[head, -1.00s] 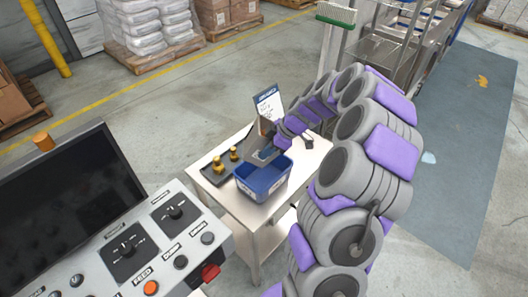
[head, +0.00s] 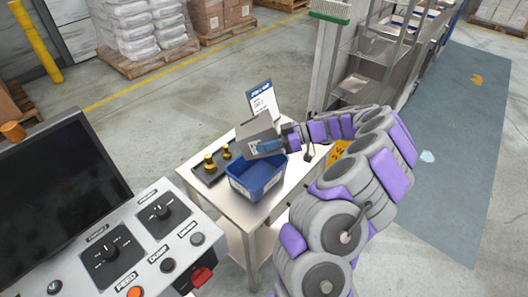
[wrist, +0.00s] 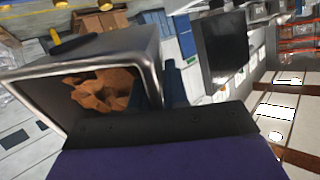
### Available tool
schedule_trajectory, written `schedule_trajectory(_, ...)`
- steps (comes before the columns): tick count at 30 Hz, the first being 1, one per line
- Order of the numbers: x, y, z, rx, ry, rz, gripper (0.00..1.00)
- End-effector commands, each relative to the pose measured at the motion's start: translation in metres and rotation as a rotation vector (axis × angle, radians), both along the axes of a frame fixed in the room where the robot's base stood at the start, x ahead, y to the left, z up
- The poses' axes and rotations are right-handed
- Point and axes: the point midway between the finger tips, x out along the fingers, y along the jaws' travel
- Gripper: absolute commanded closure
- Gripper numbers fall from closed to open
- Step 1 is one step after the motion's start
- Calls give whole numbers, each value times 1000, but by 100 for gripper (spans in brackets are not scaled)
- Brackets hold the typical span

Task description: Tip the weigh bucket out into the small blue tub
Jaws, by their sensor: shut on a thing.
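The weigh bucket (head: 257,131) is a grey metal box held in the air above the table. In the wrist view the bucket (wrist: 152,52) shows its open mouth, with brown chunks (wrist: 104,90) still inside. My gripper (head: 287,139) is shut on the bucket from its right side. The small blue tub (head: 258,184) stands upright on the table, below the bucket and close to it. The bucket overlaps the tub's back rim in the head view, so the gap between them is hard to judge. The visible part of the tub's inside looks empty.
A dark tray (head: 211,167) with brass weights lies left of the tub. A sign card (head: 261,98) stands behind the bucket. The control console (head: 140,235) with its screen is at the near left. The white table (head: 244,215) has little free room.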

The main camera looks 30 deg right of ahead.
Motion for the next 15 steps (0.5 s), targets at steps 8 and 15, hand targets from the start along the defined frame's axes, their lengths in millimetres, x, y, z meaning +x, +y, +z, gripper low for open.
schedule_trajectory(8,0,1,-7,129,-43,3,100)
schedule_trajectory(15,-1,-1,-9,246,-82,2,100)
